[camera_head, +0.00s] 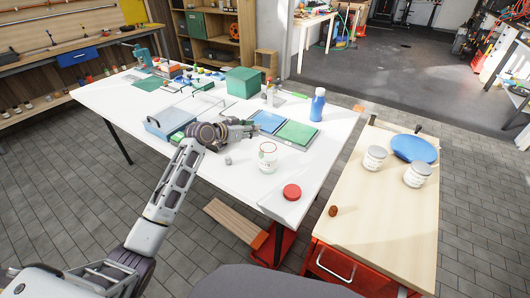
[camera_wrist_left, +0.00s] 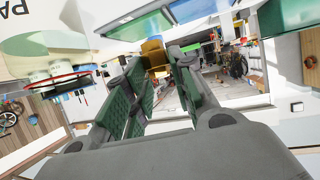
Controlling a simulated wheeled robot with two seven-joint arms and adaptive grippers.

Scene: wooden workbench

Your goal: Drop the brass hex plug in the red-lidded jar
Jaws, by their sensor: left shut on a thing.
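My left gripper (camera_head: 249,130) is above the bench, just behind and left of the jar. In the left wrist view its green-padded fingers (camera_wrist_left: 158,62) are shut on the brass hex plug (camera_wrist_left: 153,52), which shows as a yellow-brown piece at the fingertips. The plug is too small to make out in the head view. My right gripper is not in view.
Blue (camera_head: 267,122) and green (camera_head: 297,134) trays lie behind the jar, with a blue bottle (camera_head: 317,105) beyond. A small grey piece (camera_head: 228,160) lies left of the jar. A wood-topped cart (camera_head: 375,215) at right carries two white jars and a blue dish.

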